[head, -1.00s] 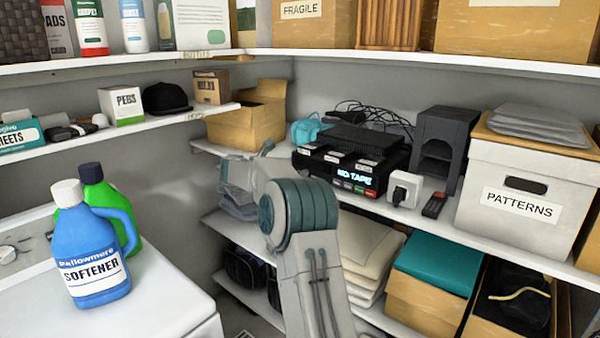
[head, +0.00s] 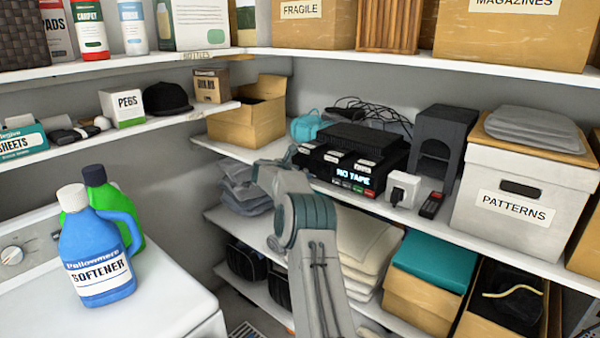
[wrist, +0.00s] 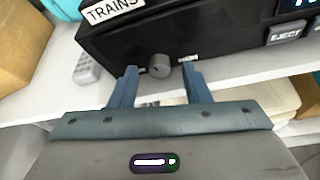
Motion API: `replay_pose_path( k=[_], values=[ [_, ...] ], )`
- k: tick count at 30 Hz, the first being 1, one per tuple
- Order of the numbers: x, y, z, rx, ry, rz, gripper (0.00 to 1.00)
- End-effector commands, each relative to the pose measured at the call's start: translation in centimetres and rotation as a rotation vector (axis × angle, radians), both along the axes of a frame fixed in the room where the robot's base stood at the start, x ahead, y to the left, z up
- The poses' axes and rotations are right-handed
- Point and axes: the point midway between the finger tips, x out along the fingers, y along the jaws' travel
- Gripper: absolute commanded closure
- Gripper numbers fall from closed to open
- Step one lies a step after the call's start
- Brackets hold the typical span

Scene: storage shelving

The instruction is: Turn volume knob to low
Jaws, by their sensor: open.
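The volume knob (wrist: 160,66) is a small grey round knob low on the front of a black device, with small white lettering on either side, too small to read. The device (wrist: 215,35) also shows in the head view (head: 350,165), on the middle shelf, with a lit "NO TAPE" display. My gripper (wrist: 160,73) is open, its two blue fingers apart on either side of the knob's line and pointing at it. Whether they touch it I cannot tell. In the head view my arm reaches the device's left front; the knob and my fingertips cannot be made out there.
A grey remote (wrist: 88,68) lies on the shelf left of the device. The shelf edge runs below the device.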

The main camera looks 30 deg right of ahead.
Motion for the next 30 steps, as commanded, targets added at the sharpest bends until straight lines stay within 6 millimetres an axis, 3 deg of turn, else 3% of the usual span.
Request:
replay_pose_path(
  k=[4,9,20,30],
  values=[
    [0.00,0.01,0.00,0.000,0.000,0.000,0.57],
    [-0.01,0.04,0.02,0.000,0.000,0.000,1.00],
    [0.08,0.11,0.30,-0.014,0.042,0.000,1.00],
    [0.33,0.19,0.52,-0.085,0.255,-0.001,1.00]
  ],
)
